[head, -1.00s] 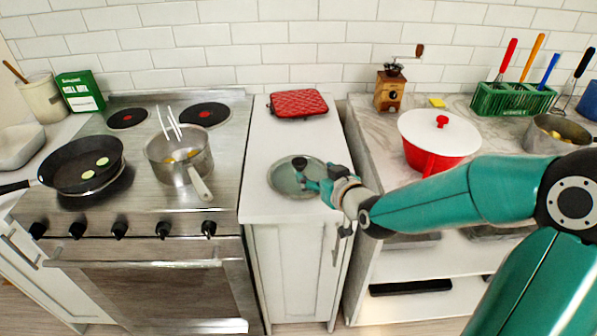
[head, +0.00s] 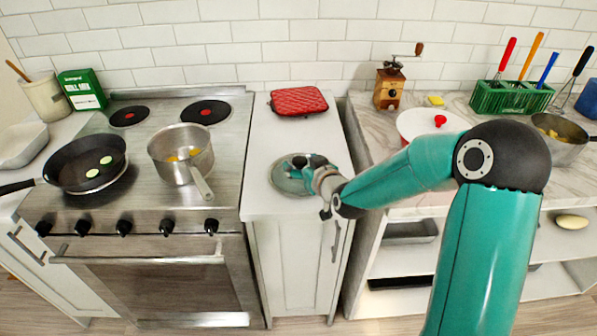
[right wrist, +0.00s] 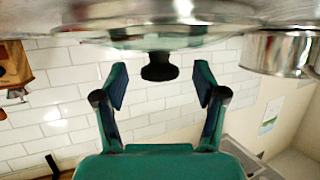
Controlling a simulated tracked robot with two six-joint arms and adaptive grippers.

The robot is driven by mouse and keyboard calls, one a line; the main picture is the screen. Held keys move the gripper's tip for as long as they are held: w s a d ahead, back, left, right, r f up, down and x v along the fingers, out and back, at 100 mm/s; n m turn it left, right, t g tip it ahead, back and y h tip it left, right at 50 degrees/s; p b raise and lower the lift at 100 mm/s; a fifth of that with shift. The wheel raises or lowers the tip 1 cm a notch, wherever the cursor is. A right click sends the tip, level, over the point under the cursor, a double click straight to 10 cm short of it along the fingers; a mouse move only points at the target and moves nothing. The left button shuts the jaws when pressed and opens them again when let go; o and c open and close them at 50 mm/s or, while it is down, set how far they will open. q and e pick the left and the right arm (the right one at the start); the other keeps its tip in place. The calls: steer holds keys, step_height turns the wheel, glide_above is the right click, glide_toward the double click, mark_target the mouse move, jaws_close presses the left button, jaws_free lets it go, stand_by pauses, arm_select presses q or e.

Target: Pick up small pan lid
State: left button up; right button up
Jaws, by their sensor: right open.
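The small pan lid (head: 283,187) is a round grey, glass-like lid lying on the white counter between the stove and the marble worktop. My right gripper (head: 304,164) is over it in the head view and hides part of it. In the right wrist view the lid (right wrist: 200,35) fills the top edge. Its black knob (right wrist: 159,68) is at the open tips of my right gripper (right wrist: 160,85), with a gap on either side. My left gripper is not in view.
A saucepan (head: 180,150) and a frying pan (head: 85,165) are on the stove. A red pot holder (head: 298,100) lies behind the lid. A red pot with a white lid (head: 415,122) stands right, partly behind my arm. A coffee grinder (head: 391,88) stands near the wall.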

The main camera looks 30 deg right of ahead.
steer(key=c, duration=1.2)
jaws_close()
steer(key=shift+r, duration=0.2)
